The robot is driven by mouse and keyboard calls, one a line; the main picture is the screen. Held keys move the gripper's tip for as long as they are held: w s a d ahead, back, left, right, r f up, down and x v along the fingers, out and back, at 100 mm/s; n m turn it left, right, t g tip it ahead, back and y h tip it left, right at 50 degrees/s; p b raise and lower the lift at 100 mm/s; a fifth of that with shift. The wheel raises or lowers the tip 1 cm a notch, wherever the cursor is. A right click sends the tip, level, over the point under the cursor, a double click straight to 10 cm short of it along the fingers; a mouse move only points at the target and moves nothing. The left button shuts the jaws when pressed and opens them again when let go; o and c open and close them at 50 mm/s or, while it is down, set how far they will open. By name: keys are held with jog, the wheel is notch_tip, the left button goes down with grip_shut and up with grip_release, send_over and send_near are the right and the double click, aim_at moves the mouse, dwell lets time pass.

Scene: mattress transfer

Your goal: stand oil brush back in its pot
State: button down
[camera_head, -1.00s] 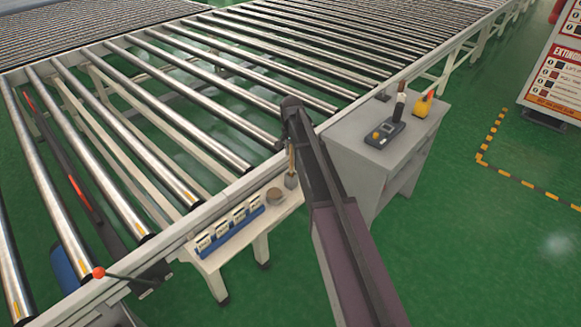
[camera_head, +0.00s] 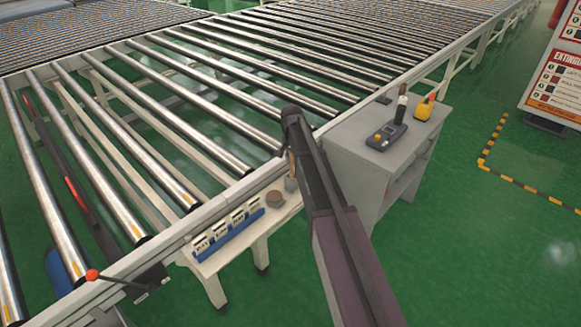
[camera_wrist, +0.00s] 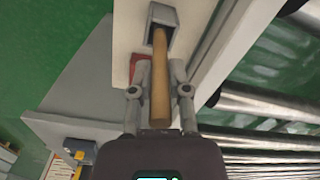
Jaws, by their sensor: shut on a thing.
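The oil brush shows as a plain wooden handle (camera_wrist: 160,78) in the wrist view. My gripper (camera_wrist: 162,76) is shut on this handle, with one finger on each side. The far end of the handle reaches the mouth of the grey square pot (camera_wrist: 159,14); the bristles are hidden, and how deep the brush sits I cannot tell. In the head view the pot (camera_head: 291,184) stands at the right end of a small white side table (camera_head: 237,256), and a bit of handle (camera_head: 291,161) shows above it beside my dark arm, which hides most of my gripper.
A round brown tin (camera_head: 275,198) stands just left of the pot. A blue rack (camera_head: 228,231) of white labelled boxes lies farther left. The roller conveyor (camera_head: 190,120) runs behind the table. A grey cabinet (camera_head: 350,150) with a handheld device (camera_head: 387,136) stands to the right.

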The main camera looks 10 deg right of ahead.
jog(key=shift+f+b, duration=0.5)
jog(key=shift+f, duration=0.4)
jog(key=c, duration=0.6)
grip_release()
jog(key=shift+r, duration=0.2)
notch_tip(320, 180, up, 12)
jog(key=p, duration=1.2)
jog(key=s+n, duration=0.7)
jog(key=s, duration=2.2)
jog(key=shift+a, duration=0.2)
